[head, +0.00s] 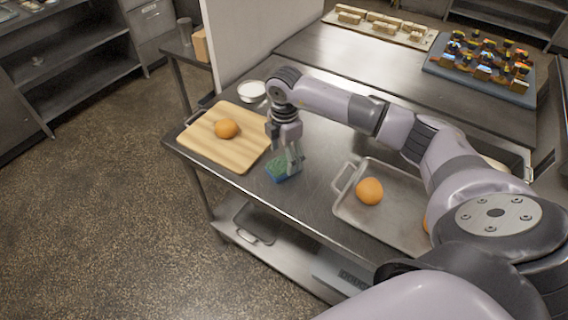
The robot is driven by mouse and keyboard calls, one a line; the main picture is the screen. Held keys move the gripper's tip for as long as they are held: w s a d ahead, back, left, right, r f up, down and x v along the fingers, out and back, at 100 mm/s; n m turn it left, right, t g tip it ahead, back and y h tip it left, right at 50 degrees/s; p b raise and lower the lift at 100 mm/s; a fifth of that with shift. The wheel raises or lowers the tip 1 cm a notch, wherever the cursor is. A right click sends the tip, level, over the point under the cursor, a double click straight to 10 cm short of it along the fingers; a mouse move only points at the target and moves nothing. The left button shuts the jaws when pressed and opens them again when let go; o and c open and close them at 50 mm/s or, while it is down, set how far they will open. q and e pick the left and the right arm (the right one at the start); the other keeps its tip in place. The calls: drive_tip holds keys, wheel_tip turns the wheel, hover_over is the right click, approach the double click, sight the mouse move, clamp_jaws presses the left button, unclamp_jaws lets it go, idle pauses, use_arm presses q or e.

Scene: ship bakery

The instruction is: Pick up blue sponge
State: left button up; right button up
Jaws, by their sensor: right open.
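The blue sponge (283,172), with a green top, lies on the steel table between the wooden board and the metal tray. My right gripper (292,168) points down at the sponge with its fingers open. The fingertips overlap the sponge's right part in the picture; I cannot tell whether they touch it. My left gripper is not in view.
A wooden board (240,158) with an orange (226,128) is to the left, with a white bowl (252,91) behind it. A metal tray (349,213) with another orange (370,191) is to the right. A light wall panel (240,40) stands behind.

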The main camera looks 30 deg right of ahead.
sight(284, 163)
wheel_tip(284, 163, down, 3)
drive_tip(key=shift+f+p, duration=0.2)
drive_tip(key=shift+p, duration=0.15)
drive_tip(key=c, duration=0.9)
drive_tip(key=shift+o, duration=0.2)
drive_tip(key=shift+r, duration=0.15)
wheel_tip(284, 163, up, 20)
drive_tip(key=b, duration=0.3)
